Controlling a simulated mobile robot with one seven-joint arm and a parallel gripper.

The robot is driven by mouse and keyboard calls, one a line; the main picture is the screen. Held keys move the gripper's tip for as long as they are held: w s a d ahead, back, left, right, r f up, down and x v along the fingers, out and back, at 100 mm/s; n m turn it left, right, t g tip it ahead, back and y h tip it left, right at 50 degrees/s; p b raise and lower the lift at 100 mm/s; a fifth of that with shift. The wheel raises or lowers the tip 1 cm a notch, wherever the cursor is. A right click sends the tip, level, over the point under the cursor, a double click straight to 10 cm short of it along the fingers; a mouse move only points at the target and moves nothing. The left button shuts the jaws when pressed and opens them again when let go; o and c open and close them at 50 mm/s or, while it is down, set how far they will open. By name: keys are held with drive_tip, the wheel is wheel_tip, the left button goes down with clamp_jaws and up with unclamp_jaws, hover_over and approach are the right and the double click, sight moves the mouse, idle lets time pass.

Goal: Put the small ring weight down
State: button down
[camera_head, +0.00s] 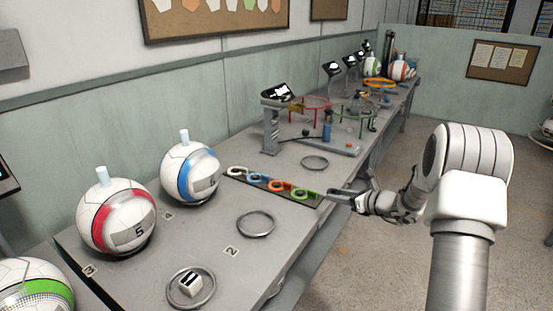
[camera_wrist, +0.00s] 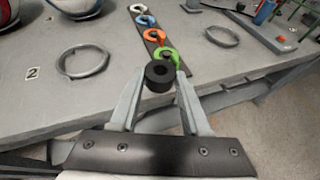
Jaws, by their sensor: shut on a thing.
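My gripper (camera_wrist: 160,84) is shut on a small black ring weight (camera_wrist: 159,75), which sits between the fingertips with its hole showing. In the head view my gripper (camera_head: 334,197) is at the right edge of the table, just right of the dark strip's green end. The black ring is too small to make out clearly there. In the wrist view the ring appears just in front of the strip's near end; whether it touches anything below cannot be told.
The dark strip (camera_head: 268,186) carries white, blue, orange and green ring-like pieces. Metal rings (camera_head: 256,223) lie on the grey table (camera_head: 215,245). Balls (camera_head: 117,216) stand at the left. A press stand (camera_head: 269,128) stands farther back. Bare tabletop lies between the strip and the metal rings.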

drive_tip(key=b, duration=0.3)
hover_over(301, 219)
wheel_tip(301, 219, down, 7)
drive_tip(key=shift+f+b, duration=0.55)
drive_tip(key=shift+f, duration=1.4)
drive_tip(key=shift+f, duration=0.1)
drive_tip(key=shift+f, duration=0.15)
drive_tip(key=shift+c, duration=1.8)
unclamp_jaws()
